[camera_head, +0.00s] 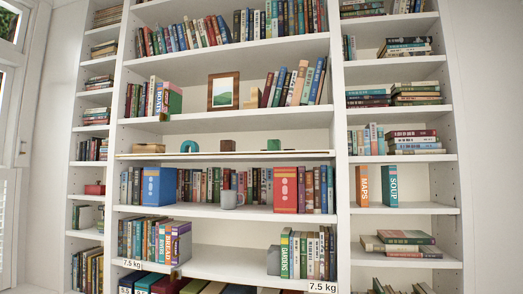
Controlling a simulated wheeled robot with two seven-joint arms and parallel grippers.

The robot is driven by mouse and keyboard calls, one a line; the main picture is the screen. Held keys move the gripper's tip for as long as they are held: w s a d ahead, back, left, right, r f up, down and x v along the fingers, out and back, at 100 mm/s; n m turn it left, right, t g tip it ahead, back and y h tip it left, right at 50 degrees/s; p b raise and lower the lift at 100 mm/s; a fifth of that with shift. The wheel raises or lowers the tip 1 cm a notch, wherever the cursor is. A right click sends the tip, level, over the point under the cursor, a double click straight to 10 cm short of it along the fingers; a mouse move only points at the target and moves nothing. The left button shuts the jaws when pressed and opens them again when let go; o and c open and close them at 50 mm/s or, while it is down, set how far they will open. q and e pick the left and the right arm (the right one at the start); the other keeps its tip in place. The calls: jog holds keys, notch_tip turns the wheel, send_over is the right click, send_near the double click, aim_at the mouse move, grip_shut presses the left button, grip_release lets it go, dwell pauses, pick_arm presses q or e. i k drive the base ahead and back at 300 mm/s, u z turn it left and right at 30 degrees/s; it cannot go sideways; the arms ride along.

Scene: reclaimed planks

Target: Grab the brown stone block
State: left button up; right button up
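A small brown block (228,146), likely the brown stone block, sits on the middle shelf of a white bookcase, right of centre on that shelf's row of small items. A teal arch (189,146) stands to its left and a green block (273,144) to its right, both apart from it. Neither of my grippers is in the head view.
A thin tan board (220,154) runs along that shelf's front edge. A tan low item (149,148) lies at the left. Below stand books, a grey mug (231,200), a blue box (159,186) and a red box (285,190). A framed picture (223,91) stands above.

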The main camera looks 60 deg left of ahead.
aim_at(224, 145)
jog(key=u, duration=0.15)
jog(key=i, duration=1)
jog(key=u, duration=0.35)
